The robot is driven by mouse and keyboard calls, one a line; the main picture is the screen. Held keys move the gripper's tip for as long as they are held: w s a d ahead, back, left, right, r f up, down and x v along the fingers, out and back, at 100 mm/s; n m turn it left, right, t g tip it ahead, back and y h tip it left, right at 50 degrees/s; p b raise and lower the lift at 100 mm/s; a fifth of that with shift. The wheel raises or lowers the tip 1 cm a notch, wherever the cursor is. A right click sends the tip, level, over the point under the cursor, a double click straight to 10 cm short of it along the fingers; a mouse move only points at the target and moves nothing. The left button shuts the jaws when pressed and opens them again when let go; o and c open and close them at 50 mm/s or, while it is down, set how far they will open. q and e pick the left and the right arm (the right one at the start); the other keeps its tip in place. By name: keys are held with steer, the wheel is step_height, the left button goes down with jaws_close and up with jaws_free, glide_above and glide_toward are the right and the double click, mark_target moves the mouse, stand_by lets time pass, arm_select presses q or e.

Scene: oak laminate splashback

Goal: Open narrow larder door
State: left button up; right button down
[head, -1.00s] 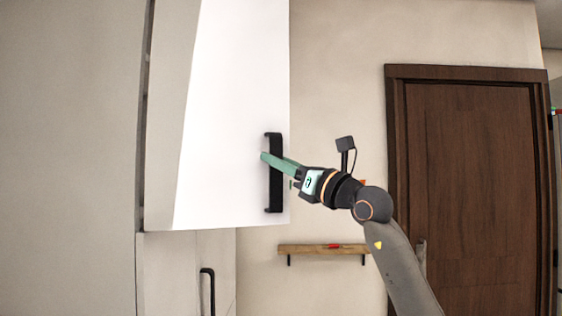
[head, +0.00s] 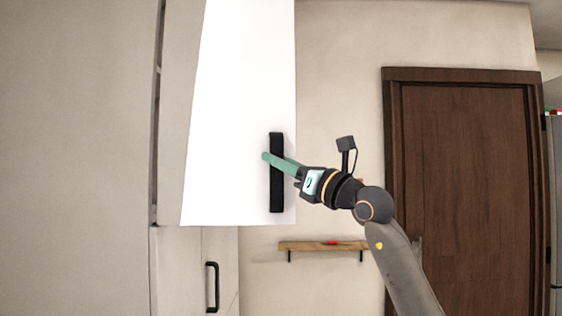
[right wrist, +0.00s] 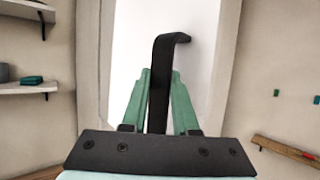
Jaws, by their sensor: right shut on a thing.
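The narrow larder door (head: 235,110) is a white upper panel in the head view. It stands swung out from its cabinet, with a dark gap at its left side. A black vertical bar handle (head: 276,195) is near its right edge. My right gripper (head: 268,157) has green fingers and is shut on the handle at about mid-height. In the right wrist view, the fingers (right wrist: 160,95) sit on either side of the handle (right wrist: 160,60), whose bent end shows above them. The white door (right wrist: 200,50) is behind. My left gripper is not in view.
Below the door is a lower cabinet with a black handle (head: 212,287). A wooden shelf (head: 320,246) with a small red item hangs on the wall. A brown room door (head: 470,180) is at the right. Wall shelves (right wrist: 25,88) show at the left of the wrist view.

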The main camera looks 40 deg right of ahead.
steer(key=shift+a, duration=0.2)
steer(key=c, duration=0.6)
jaws_free()
steer(key=shift+w+a, duration=0.15)
steer(key=shift+w, duration=0.05)
steer(key=shift+c, duration=0.2)
steer(key=shift+s, duration=0.1)
steer(key=b+v, duration=0.7)
steer(key=v, duration=0.5)
steer(key=shift+s, duration=0.1)
